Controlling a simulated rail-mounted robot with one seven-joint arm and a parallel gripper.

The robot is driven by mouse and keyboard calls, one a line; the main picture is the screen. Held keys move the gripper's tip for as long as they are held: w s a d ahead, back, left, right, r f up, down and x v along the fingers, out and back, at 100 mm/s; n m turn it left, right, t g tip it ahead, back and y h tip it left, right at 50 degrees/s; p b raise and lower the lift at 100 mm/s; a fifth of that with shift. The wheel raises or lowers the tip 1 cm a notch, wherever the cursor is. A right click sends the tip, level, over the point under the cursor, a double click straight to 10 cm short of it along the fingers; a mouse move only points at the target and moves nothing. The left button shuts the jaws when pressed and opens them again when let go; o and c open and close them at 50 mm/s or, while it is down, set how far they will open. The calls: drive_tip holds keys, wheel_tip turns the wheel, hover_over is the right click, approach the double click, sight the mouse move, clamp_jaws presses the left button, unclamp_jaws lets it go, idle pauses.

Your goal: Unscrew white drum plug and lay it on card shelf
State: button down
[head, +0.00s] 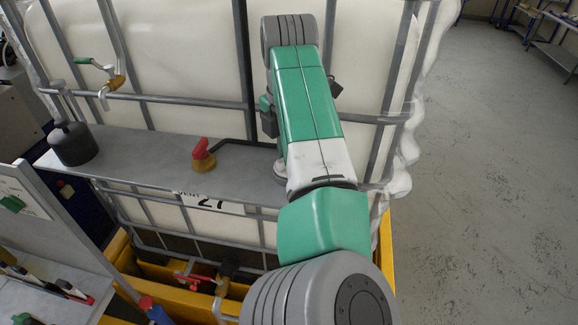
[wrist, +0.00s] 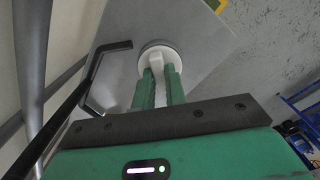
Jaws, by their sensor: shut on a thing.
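In the wrist view, my gripper (wrist: 158,88) has its two green fingers closed on the raised rib of a white round plug (wrist: 157,56). A dark rim shows around the plug's far side. Below or behind it is a flat grey surface (wrist: 203,40); I cannot tell whether the plug touches it or is still seated in an opening. In the head view my arm hides the plug and fingertips.
A black bent rod (wrist: 92,75) runs close left of my fingers. On the shelf are a red-handled brass fitting (head: 203,155) and a dark cylinder (head: 73,144). Grey cage bars (head: 190,101) and a green-handled tap (head: 105,82) stand behind. Open floor (head: 490,180) lies right.

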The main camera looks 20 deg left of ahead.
drive_tip(key=n, duration=0.3)
